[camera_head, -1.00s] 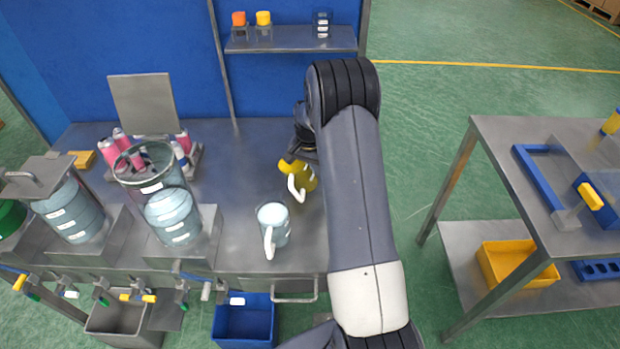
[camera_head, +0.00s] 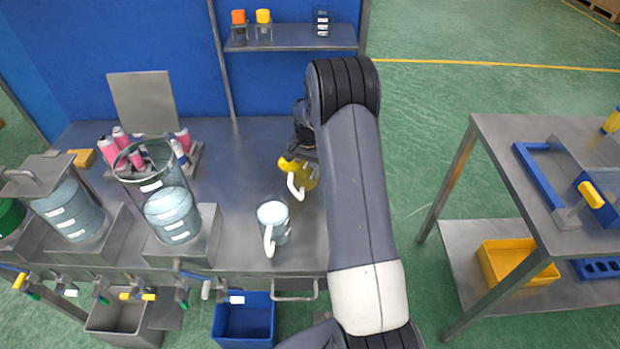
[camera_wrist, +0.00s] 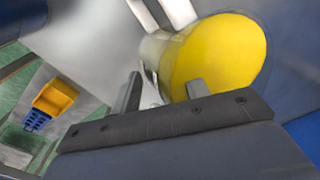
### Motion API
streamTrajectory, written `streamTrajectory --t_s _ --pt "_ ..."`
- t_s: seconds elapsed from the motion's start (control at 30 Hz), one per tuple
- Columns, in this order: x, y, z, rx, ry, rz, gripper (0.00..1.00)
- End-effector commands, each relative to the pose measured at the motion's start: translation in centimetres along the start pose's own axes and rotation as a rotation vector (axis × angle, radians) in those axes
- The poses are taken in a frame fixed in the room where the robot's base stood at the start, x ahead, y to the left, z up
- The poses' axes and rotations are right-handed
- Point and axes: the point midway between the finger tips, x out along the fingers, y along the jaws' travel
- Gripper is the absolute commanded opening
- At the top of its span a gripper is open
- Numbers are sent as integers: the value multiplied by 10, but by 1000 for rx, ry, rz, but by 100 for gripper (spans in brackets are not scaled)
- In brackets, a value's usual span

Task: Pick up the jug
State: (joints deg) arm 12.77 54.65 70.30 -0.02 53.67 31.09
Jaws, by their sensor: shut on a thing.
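A yellow jug (camera_head: 308,177) with a white curved handle is at the right part of the steel bench, beside my arm. My gripper (camera_wrist: 164,92) is shut on this jug, whose yellow round end (camera_wrist: 225,55) fills the upper middle of the wrist view. The exact contact is partly hidden, and I cannot tell whether the jug touches the bench. A second jug, pale grey-blue with a white handle (camera_head: 272,220), stands upright on the bench nearer the front edge, apart from my gripper.
Clear vessels (camera_head: 172,213) stand on the bench's left, with pink cans (camera_head: 108,152) behind. A shelf (camera_head: 290,40) is on the blue back wall. A blue bin (camera_head: 246,322) sits below the bench's front. A steel table (camera_head: 520,140) stands right across green floor.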

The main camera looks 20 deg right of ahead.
Motion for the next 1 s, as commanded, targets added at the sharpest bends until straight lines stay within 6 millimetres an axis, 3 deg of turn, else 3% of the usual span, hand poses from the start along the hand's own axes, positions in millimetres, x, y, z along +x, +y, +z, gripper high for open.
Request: streamTrajectory --t_s 0.03,0.3,1.0 --pt "18 4 10 -1 -30 17 21" --pt "18 3 10 -1 -30 15 0" --pt "5 3 5 1 -17 10 0"
